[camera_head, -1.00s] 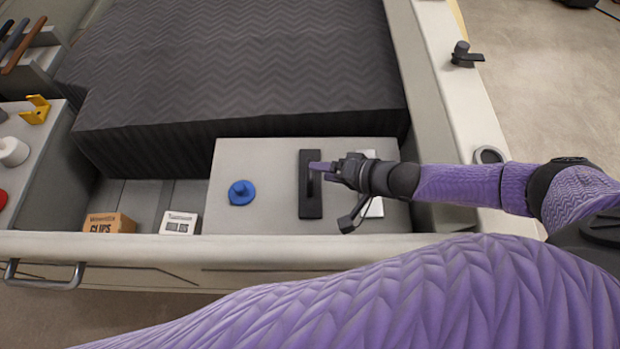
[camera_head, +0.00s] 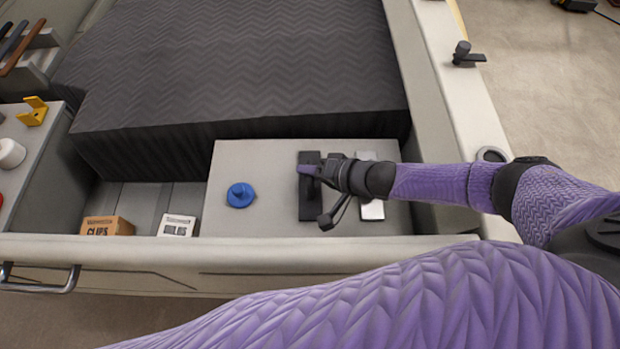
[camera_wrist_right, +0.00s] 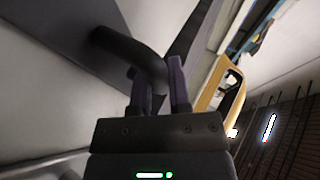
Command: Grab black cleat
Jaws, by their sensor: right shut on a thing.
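The black cleat (camera_head: 310,205) is a dark, narrow plate with a raised bar, lying on the pale grey panel (camera_head: 228,165). My right gripper (camera_head: 308,170) reaches in from the right and is shut on its raised bar, over the plate's middle. In the right wrist view the dark curved bar (camera_wrist_right: 122,45) sits at the tips of my purple fingers (camera_wrist_right: 160,80). The fingers and wrist hide part of the cleat in the head view. My left gripper is out of view.
A blue knob-like piece (camera_head: 240,195) stands left of the cleat. A whitish plate (camera_head: 372,211) lies right of it, partly under my wrist. An orange box (camera_head: 108,226) and a white box (camera_head: 178,226) sit lower left. Another dark fitting (camera_head: 463,56) is on the right-hand rim.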

